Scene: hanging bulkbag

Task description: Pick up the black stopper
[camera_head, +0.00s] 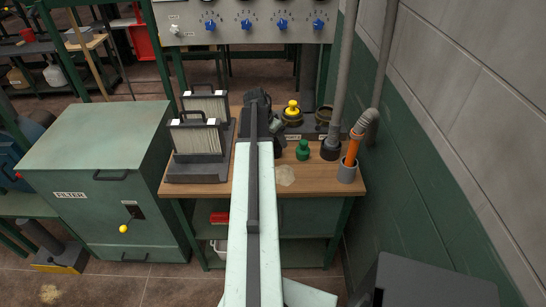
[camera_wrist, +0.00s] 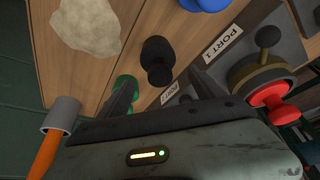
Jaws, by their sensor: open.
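The black stopper (camera_wrist: 157,58) stands on the wooden bench top in the wrist view, just beyond and between my fingers. It has a round knob and a wider base. My gripper (camera_wrist: 163,88) is open and empty, with one dark finger on each side of the space before the stopper. I cannot tell whether either finger touches it. In the head view my arm reaches over the bench, and I cannot make out the stopper there; my gripper's fingers are unclear there too.
A green stopper (camera_head: 302,151) stands on the bench and shows partly behind my left finger (camera_wrist: 124,86). A grey cup holds an orange handle (camera_head: 353,146). A pale patch (camera_head: 285,175) lies nearby. A wall bounds the right.

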